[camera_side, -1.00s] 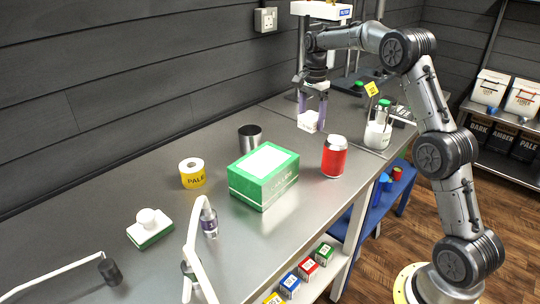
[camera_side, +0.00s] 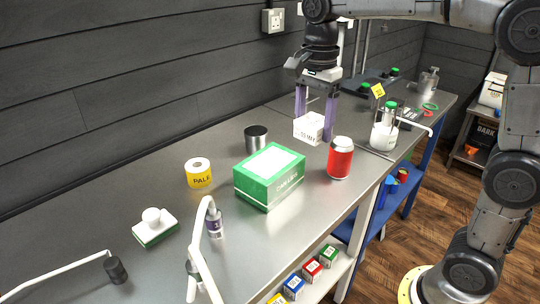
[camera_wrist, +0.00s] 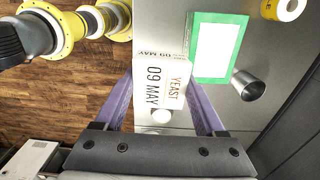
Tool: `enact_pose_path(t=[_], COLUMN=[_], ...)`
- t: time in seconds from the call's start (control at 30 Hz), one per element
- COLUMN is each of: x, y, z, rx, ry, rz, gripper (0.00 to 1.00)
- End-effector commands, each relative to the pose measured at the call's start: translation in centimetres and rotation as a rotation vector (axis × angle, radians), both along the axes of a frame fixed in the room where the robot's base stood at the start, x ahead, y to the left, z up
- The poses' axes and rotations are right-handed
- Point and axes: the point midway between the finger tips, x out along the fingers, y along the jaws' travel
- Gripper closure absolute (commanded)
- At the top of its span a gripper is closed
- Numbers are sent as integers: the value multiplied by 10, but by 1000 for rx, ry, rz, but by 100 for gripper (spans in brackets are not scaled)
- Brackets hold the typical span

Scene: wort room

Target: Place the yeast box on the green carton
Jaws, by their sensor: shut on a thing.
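The white yeast box (camera_side: 309,128) is between the purple fingers of my gripper (camera_side: 316,118), held above the steel bench. In the wrist view the box (camera_wrist: 162,85) shows the words YEAST and 09 MAY, with my gripper's fingers (camera_wrist: 160,105) on both sides of it. The green carton (camera_side: 268,178), with a white panel on top, stands on the bench to the left of and nearer than the box. The carton also shows in the wrist view (camera_wrist: 196,78), just beyond the box. Its top is bare.
A red can (camera_side: 340,160) stands right of the carton, and a steel cup (camera_side: 256,140) stands behind it. A wash bottle (camera_side: 384,134) stands at right.

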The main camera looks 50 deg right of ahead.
Motion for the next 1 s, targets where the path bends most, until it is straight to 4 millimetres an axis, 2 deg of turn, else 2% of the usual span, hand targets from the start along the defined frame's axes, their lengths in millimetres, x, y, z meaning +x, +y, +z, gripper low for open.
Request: enact_pose_path(t=[0.3,0.5,0.77,0.87,1.0], x=[73,101,117,124,122], y=[1,2,2,2,2], z=[-34,-67,-85,-96,-115], rx=[0,0,0,0,0], ry=[1,1,-1,1,2], rz=[0,-1,-1,-1,-1], gripper=[86,86,86,86,86])
